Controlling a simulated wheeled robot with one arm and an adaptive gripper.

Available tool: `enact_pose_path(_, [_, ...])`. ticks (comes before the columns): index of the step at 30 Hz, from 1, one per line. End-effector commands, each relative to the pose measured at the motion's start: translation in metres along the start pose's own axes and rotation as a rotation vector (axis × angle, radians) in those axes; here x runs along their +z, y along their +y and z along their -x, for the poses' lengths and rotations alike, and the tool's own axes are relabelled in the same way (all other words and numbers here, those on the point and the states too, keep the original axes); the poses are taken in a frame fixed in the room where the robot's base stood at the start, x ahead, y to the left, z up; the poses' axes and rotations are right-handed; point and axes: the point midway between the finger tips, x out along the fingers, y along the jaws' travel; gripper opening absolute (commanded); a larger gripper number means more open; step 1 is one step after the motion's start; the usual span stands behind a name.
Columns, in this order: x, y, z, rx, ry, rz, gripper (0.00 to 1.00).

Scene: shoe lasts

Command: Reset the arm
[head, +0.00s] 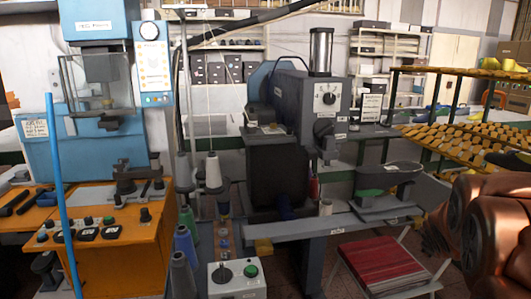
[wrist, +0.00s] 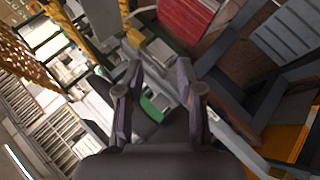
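My gripper (wrist: 161,95) shows in the wrist view, its two fingers apart with a clear gap between them and nothing held. The wrist picture is tilted. Beyond the fingers are a green pad (wrist: 154,106) and grey machine parts, apart from the fingers as far as I can tell. In the head view, a copper-coloured part of my arm (head: 490,225) fills the lower right edge. My gripper is outside the head view.
A blue machine (head: 85,150) on an orange bench (head: 105,255) stands left. A grey sewing machine (head: 290,110) stands in the middle, with thread cones (head: 213,172) beside it. A red stack (head: 382,262) sits low at right. A rack of shoe lasts (head: 470,140) stands behind.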

Motion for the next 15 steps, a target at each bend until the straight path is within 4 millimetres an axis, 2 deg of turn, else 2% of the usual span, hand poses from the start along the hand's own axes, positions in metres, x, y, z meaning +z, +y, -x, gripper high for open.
enact_pose_path(1, [0.000,-0.013,0.018,-0.029,-0.029,-0.043,0.37])
enact_pose_path(8, [0.023,-0.097,0.093,-0.217,-0.208,-0.255,0.37])
enact_pose_path(15, [0.053,-0.199,0.189,-0.453,-0.414,-0.406,0.37])
